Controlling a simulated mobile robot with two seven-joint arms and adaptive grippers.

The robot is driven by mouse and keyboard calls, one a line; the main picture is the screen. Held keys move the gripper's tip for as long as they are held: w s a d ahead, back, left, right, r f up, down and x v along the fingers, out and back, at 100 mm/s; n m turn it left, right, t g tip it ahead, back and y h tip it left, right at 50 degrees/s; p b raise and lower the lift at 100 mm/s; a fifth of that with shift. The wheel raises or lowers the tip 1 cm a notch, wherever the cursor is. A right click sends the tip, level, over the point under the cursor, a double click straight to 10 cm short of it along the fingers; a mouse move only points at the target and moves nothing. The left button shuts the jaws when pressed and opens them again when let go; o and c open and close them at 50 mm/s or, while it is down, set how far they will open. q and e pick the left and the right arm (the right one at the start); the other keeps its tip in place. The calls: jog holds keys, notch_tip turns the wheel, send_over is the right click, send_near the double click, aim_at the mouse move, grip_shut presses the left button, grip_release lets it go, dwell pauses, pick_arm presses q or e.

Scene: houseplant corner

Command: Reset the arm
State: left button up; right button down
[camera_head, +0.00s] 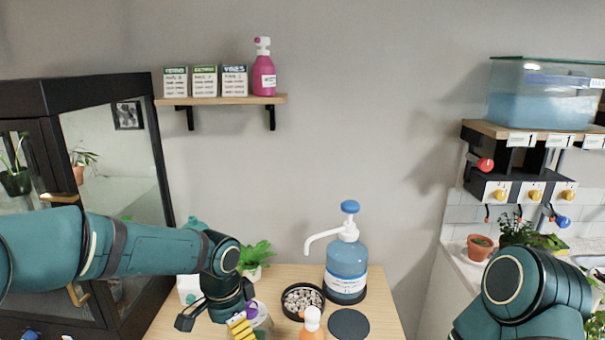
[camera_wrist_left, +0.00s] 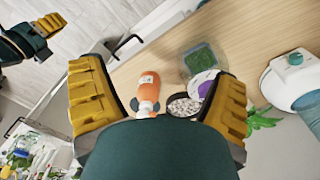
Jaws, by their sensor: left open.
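My left gripper (camera_head: 240,325) hangs low over the front left of the wooden table (camera_head: 285,275), near a clear cup (camera_head: 262,318). In the left wrist view my left gripper (camera_wrist_left: 160,95) has its yellow fingers wide apart with nothing held between them. An orange bottle (camera_wrist_left: 148,88) shows beyond and between the fingers, apart from both. My right arm (camera_head: 525,295) is at the lower right of the head view, its gripper out of frame. My right gripper (camera_wrist_left: 46,25) appears in the upper left of the left wrist view, too partial to judge its opening.
On the table are a bowl of pebbles (camera_head: 303,298), a blue pump bottle (camera_head: 346,265), a dark round saucer (camera_head: 348,325) and a leafy plant (camera_head: 256,256). A black glass cabinet (camera_head: 110,200) stands left. A shelf (camera_head: 220,100) hangs above; a sink counter (camera_head: 455,258) is right.

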pick_arm(q)
jog(key=s+d+f+n+h, duration=0.2)
jog(key=d+f+n, duration=0.15)
jog(key=f, duration=0.75)
jog(key=s+f+n+t+h, duration=0.1)
jog(key=s+f+n, duration=0.6)
jog(key=s+f, duration=0.5)
notch_tip(320, 180, down, 3)
jog(key=shift+s+d+r+n, duration=0.1)
jog(key=shift+s+d+n, duration=0.15)
jog(key=shift+s+n, duration=0.15)
